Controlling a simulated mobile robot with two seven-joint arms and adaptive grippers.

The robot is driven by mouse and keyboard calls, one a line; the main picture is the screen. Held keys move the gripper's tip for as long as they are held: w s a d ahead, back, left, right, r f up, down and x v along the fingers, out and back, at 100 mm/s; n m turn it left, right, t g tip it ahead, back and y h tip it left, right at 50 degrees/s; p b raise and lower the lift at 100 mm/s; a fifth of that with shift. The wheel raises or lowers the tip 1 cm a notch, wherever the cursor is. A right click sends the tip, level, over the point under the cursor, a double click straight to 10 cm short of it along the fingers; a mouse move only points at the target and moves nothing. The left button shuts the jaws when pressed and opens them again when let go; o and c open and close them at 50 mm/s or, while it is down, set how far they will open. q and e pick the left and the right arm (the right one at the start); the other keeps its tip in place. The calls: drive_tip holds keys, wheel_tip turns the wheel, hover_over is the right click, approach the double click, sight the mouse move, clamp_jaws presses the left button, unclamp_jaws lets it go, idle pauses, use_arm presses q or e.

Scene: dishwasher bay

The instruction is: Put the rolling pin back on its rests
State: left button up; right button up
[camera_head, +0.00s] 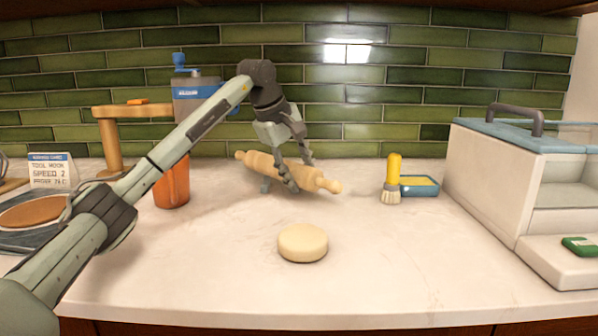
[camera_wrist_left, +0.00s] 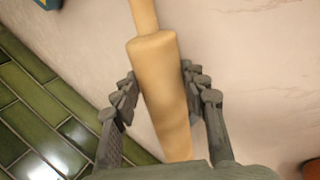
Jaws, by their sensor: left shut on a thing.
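The wooden rolling pin (camera_head: 262,163) is near the back wall, its right end nearer the front of the counter than its left end in the head view. My left gripper (camera_head: 301,175) reaches down from above and is shut on the pin's body toward its right end. In the left wrist view, the rolling pin (camera_wrist_left: 160,75) runs between the two dark fingers. A small blue-grey rest (camera_head: 265,185) shows below the pin's left half; I cannot tell whether the pin touches it. A second rest is not clearly visible. My right gripper is not in view.
A round dough piece (camera_head: 302,243) lies at the front middle. An orange cup (camera_head: 172,185) stands left. A large white-and-blue machine (camera_head: 490,185) fills the right side.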

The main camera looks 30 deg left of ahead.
use_arm(q)
drive_tip(key=o, duration=1.3)
drive_tip(key=shift+f, duration=0.1)
drive_tip(key=v, duration=1.2)
